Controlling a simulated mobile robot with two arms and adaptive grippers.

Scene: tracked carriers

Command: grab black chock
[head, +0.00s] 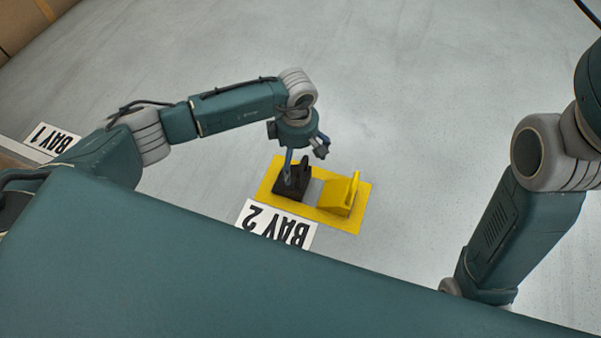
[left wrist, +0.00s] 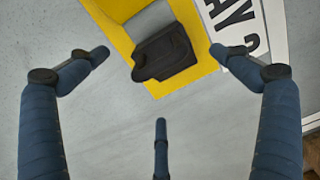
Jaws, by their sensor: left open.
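The black chock (head: 290,186) sits on the left part of a yellow floor mat (head: 337,220), beside a yellow chock (head: 342,194). In the left wrist view the black chock (left wrist: 164,53) lies on the mat's edge, ahead of the fingers and roughly between the tips of the two side fingers. My left gripper (head: 304,160) is just above the black chock, pointing down, with its fingers spread and nothing held. In the left wrist view its fingers (left wrist: 158,55) are wide apart. Whether a finger touches the chock I cannot tell. My right gripper is out of view.
A white BAY 2 sign (head: 277,225) lies against the mat's near edge. A BAY 1 sign (head: 52,139) lies far left. Cardboard boxes (head: 22,28) stand at the top left. The grey floor around the mat is clear.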

